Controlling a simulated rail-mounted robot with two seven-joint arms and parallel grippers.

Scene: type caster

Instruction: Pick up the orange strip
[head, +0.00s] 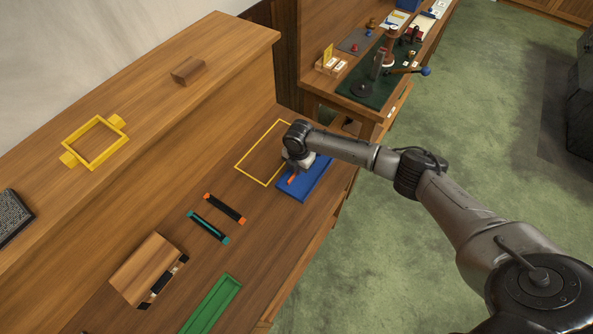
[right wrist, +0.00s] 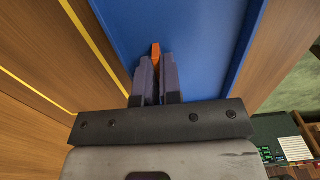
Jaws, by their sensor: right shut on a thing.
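The orange strip (right wrist: 155,50) shows as a small orange end between the fingertips of my right gripper (right wrist: 155,75) in the right wrist view. The gripper is shut on it, over a blue tray (right wrist: 200,30). In the head view the orange strip (head: 292,179) shows just below my right gripper (head: 290,168), over the left part of the blue tray (head: 297,195). I cannot tell whether the strip touches the tray. Most of the strip is hidden by the fingers. My left gripper is not in view.
A yellow outline (head: 250,172) lies left of the blue tray. A black bar with orange ends (head: 225,208), a teal-ended bar (head: 208,227), a green tray (head: 212,305) and a wooden block (head: 148,268) lie nearer. A yellow frame (head: 95,142) sits on the raised shelf.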

